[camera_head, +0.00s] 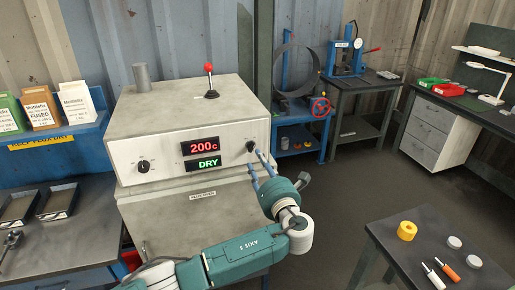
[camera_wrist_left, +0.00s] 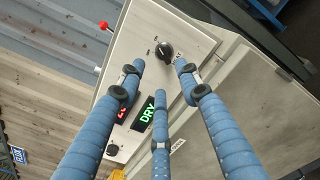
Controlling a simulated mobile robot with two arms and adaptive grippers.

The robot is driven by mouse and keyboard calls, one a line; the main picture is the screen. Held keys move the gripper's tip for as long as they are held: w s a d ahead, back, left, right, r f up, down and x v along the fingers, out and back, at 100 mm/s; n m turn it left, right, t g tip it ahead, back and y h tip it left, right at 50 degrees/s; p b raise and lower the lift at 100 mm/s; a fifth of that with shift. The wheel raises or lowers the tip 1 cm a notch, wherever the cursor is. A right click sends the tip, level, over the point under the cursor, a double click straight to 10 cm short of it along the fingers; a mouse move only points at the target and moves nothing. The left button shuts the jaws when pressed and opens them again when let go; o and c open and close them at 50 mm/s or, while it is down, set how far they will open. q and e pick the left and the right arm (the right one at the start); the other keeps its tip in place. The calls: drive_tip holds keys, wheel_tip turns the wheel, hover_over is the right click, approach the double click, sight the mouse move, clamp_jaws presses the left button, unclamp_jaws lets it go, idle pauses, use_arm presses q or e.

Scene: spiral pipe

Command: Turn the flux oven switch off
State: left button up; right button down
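The flux oven (camera_head: 190,125) is a pale grey box with lit displays reading 200c and DRY. A black knob switch (camera_head: 251,146) is at the right of its front panel; it also shows in the left wrist view (camera_wrist_left: 165,51). A second black knob (camera_head: 143,166) is at the left of the panel. My left gripper (camera_head: 254,163) has its blue fingers spread in front of the right knob. In the left wrist view the knob lies just beyond the fingertips, between the upper two; contact cannot be told. My right gripper is not in view.
A red-balled lever (camera_head: 209,80) stands on top of the oven. Boxes (camera_head: 75,105) stand on a blue shelf at left. A small dark table (camera_head: 425,245) with a yellow ring (camera_head: 407,230) is at lower right. The floor between the benches is clear.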

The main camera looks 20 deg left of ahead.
sight(252, 148)
use_arm(q)
drive_tip(key=p+x, duration=0.1)
drive_tip(key=x, duration=0.5)
drive_tip(key=shift+w, duration=0.2)
drive_tip(key=shift+w+a, duration=0.4)
drive_tip(key=shift+w, duration=0.05)
drive_tip(key=shift+f, duration=0.1)
clamp_jaws()
